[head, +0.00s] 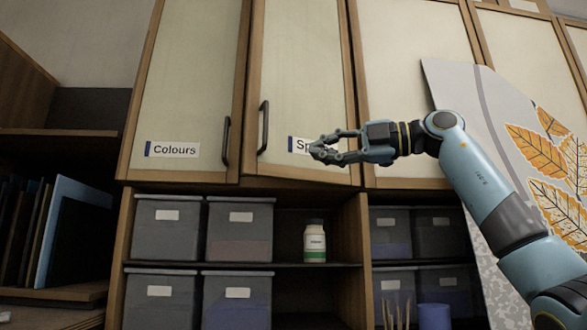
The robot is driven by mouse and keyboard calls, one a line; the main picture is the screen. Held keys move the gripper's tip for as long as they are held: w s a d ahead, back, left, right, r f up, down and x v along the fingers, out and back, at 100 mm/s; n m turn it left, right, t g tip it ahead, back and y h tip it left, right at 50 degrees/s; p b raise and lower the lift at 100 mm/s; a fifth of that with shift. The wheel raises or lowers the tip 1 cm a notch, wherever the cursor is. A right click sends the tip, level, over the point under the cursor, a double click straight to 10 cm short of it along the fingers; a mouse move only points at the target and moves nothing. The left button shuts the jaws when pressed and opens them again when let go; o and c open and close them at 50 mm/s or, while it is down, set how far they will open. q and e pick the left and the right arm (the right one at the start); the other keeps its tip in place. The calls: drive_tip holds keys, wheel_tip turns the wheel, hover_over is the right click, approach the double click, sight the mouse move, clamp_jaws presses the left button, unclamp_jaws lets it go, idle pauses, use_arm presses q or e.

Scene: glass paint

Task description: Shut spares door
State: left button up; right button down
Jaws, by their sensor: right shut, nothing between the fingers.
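The spares door (300,70) is a cream panel in a wooden frame in the upper cabinet. Its label (296,145) shows only "Sp"; my right gripper hides the rest. A dark handle (263,127) is on the door's left side. The door's lower edge slopes against its neighbour's, so it looks slightly ajar; the gap is hard to judge. My right gripper (318,150) is shut and empty, in front of the door's lower part, pointing left. I cannot tell whether it touches the door. My left gripper is not in view.
The Colours door (190,80) beside it on the left looks closed. Below are shelves with grey lidded boxes (238,230) and a white jar (315,241). A sheet with orange leaves (540,150) stands at right, behind my arm. Boards (75,215) stand in the left rack.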

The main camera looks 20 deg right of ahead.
drive_tip(key=v, duration=0.3)
drive_tip(key=p, duration=0.3)
approach(260, 158)
drive_tip(key=s+a, duration=0.2)
drive_tip(key=a, duration=0.1)
drive_tip(key=shift+t, duration=0.4)
drive_tip(key=w, duration=0.2)
drive_tip(key=w+a, duration=0.1)
drive_tip(key=w, duration=0.1)
drive_tip(key=shift+p, duration=0.4)
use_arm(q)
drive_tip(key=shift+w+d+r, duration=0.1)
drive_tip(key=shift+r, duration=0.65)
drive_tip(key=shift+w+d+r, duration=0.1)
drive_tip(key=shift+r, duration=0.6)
use_arm(e)
drive_tip(key=shift+w+f, duration=0.15)
drive_tip(key=shift+w, duration=0.35)
